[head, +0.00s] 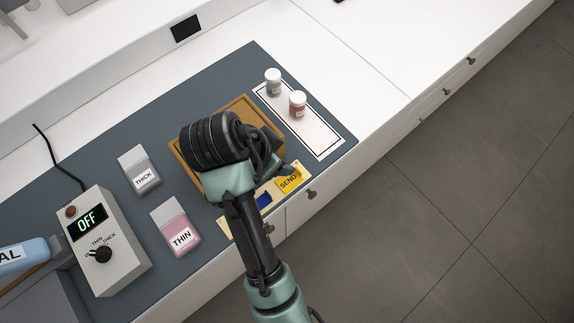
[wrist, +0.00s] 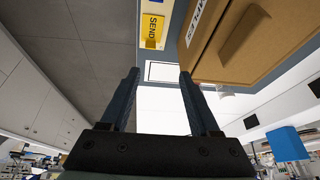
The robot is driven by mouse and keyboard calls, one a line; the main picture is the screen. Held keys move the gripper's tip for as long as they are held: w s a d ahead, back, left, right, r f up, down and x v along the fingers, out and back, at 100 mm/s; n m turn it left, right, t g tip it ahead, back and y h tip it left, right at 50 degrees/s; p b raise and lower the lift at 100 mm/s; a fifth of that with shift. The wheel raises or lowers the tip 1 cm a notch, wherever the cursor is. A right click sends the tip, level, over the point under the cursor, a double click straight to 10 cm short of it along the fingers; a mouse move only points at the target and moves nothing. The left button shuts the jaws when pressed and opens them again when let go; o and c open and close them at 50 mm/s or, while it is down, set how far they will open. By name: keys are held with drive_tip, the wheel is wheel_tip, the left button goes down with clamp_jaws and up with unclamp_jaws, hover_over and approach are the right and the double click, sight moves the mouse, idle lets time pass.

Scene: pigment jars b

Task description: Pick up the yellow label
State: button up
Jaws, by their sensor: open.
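The yellow label (head: 289,180), marked SEND, lies on a cream strip (head: 276,189) at the front edge of the blue-grey mat, right of my arm. It also shows at the top of the wrist view (wrist: 152,30). My gripper (wrist: 158,74) is open, with nothing between its two dark fingers. In the wrist view the label is beyond the fingertips, apart from them. In the head view my arm hides most of my gripper and part of the strip.
A blue label (head: 264,202) lies on the same strip. A brown tray (head: 247,101) is partly hidden behind my arm. Two jars (head: 297,104) stand on a white, black-bordered card (head: 325,142). THICK (head: 140,172) and THIN (head: 176,228) containers and a control box (head: 108,250) reading OFF stand left.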

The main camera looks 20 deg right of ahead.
drive_tip(key=s, duration=0.1)
drive_tip(key=g+p, duration=0.1)
hover_over(298, 170)
drive_tip(key=s+a, duration=0.2)
drive_tip(key=shift+m, duration=0.4)
drive_tip(key=f, duration=0.6)
drive_tip(key=shift+w+a+f, duration=0.2)
drive_tip(key=shift+f, duration=0.2)
drive_tip(key=shift+w+p+x, duration=0.15)
drive_tip(key=shift+p+x, duration=0.3)
drive_tip(key=shift+x, duration=0.9)
drive_tip(key=shift+w+p+x, duration=0.2)
drive_tip(key=shift+p+x, duration=0.2)
drive_tip(key=shift+x, duration=0.95)
drive_tip(key=shift+r, duration=0.1)
clamp_jaws()
